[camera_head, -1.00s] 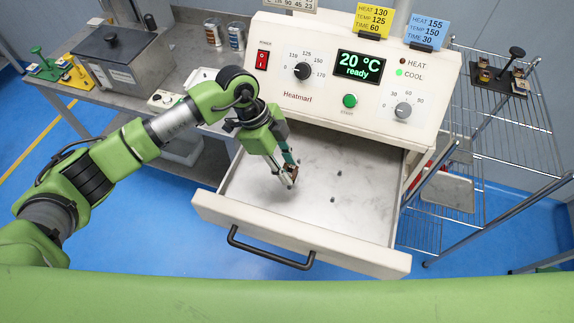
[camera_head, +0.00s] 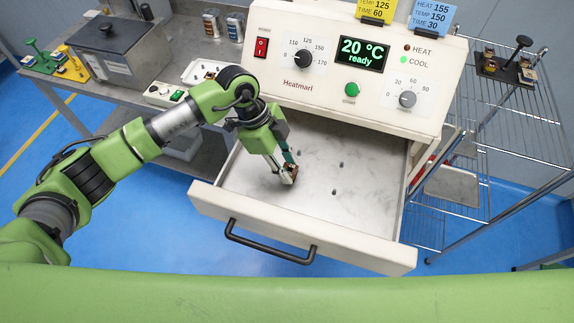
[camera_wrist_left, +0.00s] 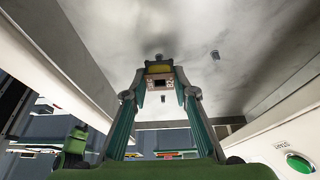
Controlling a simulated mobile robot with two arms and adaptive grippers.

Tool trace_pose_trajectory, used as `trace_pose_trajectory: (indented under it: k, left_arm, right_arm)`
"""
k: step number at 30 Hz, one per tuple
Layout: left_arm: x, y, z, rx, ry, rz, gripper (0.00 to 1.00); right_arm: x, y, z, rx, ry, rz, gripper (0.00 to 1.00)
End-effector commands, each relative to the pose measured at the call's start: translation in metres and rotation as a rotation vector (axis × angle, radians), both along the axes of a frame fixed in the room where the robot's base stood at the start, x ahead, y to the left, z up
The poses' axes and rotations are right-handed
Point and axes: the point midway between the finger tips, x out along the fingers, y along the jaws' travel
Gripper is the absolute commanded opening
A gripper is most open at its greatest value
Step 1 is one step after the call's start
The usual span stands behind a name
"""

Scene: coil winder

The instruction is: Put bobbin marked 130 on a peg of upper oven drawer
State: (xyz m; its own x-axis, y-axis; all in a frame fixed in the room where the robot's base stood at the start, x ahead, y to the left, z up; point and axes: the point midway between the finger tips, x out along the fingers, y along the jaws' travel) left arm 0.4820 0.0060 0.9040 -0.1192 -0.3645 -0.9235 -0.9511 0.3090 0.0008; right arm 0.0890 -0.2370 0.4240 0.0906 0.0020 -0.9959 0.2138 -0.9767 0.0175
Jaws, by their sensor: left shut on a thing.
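My left gripper (camera_head: 289,172) is shut on a small copper-brown bobbin (camera_head: 292,168), low inside the open upper oven drawer (camera_head: 300,222), toward its left part. The bobbin also shows between the two fingers (camera_wrist_left: 160,88) in the left wrist view, with a yellowish part at its top. Its marking cannot be read. Small dark pegs stand on the drawer floor; one peg (camera_head: 341,164) is right of the gripper and another peg (camera_head: 333,191) is nearer the front. Whether the bobbin touches a peg or the floor cannot be told. My right gripper is not in view.
The oven's control panel (camera_head: 350,65) overhangs the drawer's back, its display reading 20 °C ready. A wire rack (camera_head: 500,130) with a dark bobbin stand (camera_head: 508,70) is at right. A grey bench with a lidded box (camera_head: 115,55) is at left.

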Motion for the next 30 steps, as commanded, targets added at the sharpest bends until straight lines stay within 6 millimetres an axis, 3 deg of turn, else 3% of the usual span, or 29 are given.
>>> trace_pose_trajectory:
  k: [21, 22, 23, 24, 30]
  left_arm:
    - [0.000, 0.000, -0.021, -0.001, 0.000, 0.000, 0.07]
    - [0.000, 0.000, -0.020, -0.001, 0.000, 0.000, 0.33]
    - [0.000, 0.000, -0.020, -0.001, 0.000, 0.000, 0.41]
    - [0.000, 0.000, -0.020, -0.001, 0.000, 0.000, 0.45]
    - [0.000, 0.000, -0.020, 0.000, 0.000, 0.000, 0.45]
  right_arm:
    - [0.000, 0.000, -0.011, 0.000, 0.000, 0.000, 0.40]
    - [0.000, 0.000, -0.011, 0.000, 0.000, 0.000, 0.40]
    - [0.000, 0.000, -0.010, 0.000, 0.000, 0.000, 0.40]
    - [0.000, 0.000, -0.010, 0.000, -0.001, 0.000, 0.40]
    - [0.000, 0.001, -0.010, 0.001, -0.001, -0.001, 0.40]
